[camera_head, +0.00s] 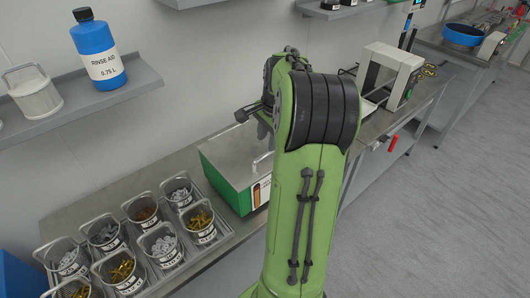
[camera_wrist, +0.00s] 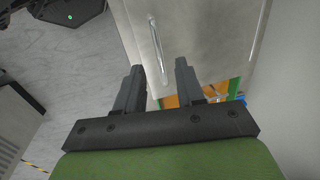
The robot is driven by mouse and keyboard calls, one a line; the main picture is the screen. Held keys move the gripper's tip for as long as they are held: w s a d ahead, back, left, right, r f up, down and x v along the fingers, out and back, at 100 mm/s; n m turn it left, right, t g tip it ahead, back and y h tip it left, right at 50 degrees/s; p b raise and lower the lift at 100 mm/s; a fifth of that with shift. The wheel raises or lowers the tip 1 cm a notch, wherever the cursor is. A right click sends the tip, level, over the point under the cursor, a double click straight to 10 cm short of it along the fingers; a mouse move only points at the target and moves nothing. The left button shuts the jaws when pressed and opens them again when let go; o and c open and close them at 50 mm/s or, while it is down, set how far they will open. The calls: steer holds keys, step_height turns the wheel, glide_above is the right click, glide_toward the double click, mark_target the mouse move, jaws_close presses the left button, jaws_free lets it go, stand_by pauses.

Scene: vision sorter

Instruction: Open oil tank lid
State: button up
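The oil tank (camera_head: 231,187) is a green box on the bench in the head view, partly hidden behind my arm. In the wrist view the lid (camera_wrist: 215,40) fills the upper middle and the handle (camera_wrist: 156,42) runs lengthwise. My gripper (camera_wrist: 160,68) is open, and the handle's lower end shows between its two fingers. I cannot tell how far the fingers are above it. Nothing is held.
Several wire baskets of small parts (camera_head: 160,245) stand left of the tank. A shelf (camera_head: 80,100) with a blue rinse aid bottle (camera_head: 98,52) is above. A white-framed machine (camera_head: 390,75) stands further right on the bench. The floor (camera_head: 430,210) at right is clear.

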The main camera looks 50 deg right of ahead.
mark_target(264, 155)
steer(key=f, duration=0.3)
steer(key=w+f, duration=0.1)
steer(key=f, duration=0.1)
steer(key=shift+f+b, duration=0.25)
steer(key=shift+b, duration=0.15)
jaws_close()
